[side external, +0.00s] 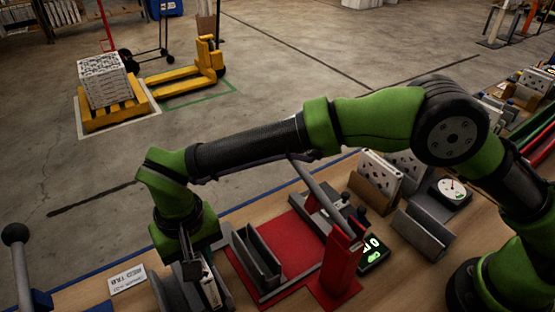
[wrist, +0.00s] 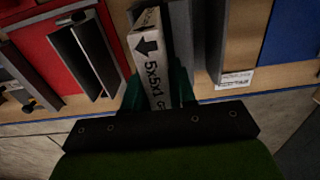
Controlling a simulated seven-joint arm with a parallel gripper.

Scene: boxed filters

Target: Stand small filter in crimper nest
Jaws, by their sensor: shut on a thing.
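The small filter (wrist: 152,60) is a thin white box with a black arrow and "5x5x1" printed on its edge. My gripper (wrist: 158,92) is shut on it, with one finger on each side. In the side view my gripper (side external: 192,268) points down at the lower left, and the filter (side external: 211,291) shows partly below it, beside grey panels (side external: 172,291). Whether its bottom rests on anything is hidden. The crimper nest (side external: 259,257) is a grey open channel on a red plate, right of my gripper and apart from it. It also shows in the wrist view (wrist: 87,55), left of the filter.
The red crimper stand with its lever (side external: 340,262) rises right of the nest. A lit green display (side external: 373,252), a dial gauge (side external: 451,189) and white perforated filters (side external: 378,178) stand farther right. A white label card (side external: 127,281) lies left of my gripper.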

